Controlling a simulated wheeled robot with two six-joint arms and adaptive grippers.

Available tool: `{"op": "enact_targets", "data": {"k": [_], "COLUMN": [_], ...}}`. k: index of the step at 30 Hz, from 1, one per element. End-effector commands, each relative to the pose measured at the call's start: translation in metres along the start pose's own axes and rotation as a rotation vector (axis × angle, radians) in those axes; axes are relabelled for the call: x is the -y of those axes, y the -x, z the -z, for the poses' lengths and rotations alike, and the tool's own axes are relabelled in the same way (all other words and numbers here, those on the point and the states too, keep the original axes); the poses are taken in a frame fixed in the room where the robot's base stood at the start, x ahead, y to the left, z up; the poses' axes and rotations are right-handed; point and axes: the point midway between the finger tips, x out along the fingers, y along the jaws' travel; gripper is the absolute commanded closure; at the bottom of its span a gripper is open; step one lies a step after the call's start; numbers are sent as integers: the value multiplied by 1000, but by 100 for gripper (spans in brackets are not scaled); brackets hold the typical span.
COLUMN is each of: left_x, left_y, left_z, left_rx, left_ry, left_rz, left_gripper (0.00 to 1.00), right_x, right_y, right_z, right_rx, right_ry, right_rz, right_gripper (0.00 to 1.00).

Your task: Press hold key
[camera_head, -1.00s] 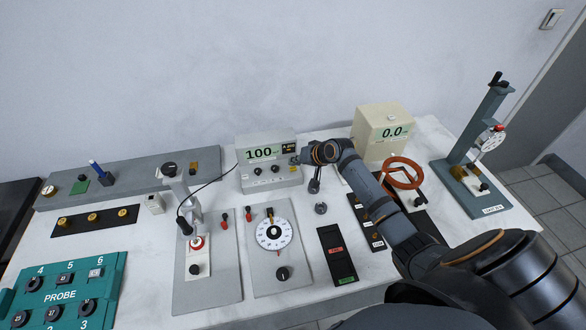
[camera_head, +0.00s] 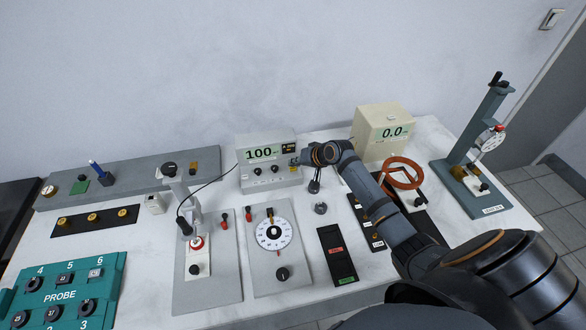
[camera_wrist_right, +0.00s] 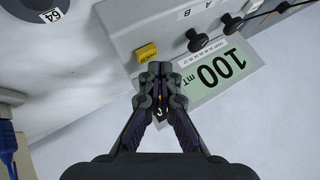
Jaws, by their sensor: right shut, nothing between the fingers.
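The hold key is a small yellow block (camera_wrist_right: 147,52) on the front of the grey gaussmeter box (camera_head: 258,182); it also shows in the head view (camera_head: 294,169). The box's green display (camera_head: 263,153) reads 100, with mT beside it in the wrist view. My right gripper (camera_wrist_right: 160,72) is shut and empty, with its fingertips just beside the yellow key. They look very close to the key, but I cannot tell whether they touch it. In the head view my right gripper (camera_head: 297,161) is at the right end of the box front. My left gripper is not in view.
Black knobs (camera_wrist_right: 195,40) sit beside the key on the box. A cream box (camera_head: 383,135) reading 0.0 and an orange ring (camera_head: 403,172) stand right of my arm. A dial plate (camera_head: 272,270) and a black panel (camera_head: 336,262) lie in front.

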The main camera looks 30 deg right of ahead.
Motion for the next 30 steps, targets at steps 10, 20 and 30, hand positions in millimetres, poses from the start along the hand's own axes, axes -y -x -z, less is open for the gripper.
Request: {"op": "enact_targets", "data": {"k": [10,20,30], "left_x": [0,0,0], "left_y": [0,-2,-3], "left_z": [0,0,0], "left_rx": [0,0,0], "left_ry": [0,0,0], "left_rz": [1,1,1], "left_gripper": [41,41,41], "right_x": [-1,-3,-5], "right_y": [-2,-4,-7], "right_z": [-1,-3,-5], "right_rx": [0,1,1], "right_ry": [1,1,0], "right_rz": [0,0,0], "right_gripper": [100,100,100]}}
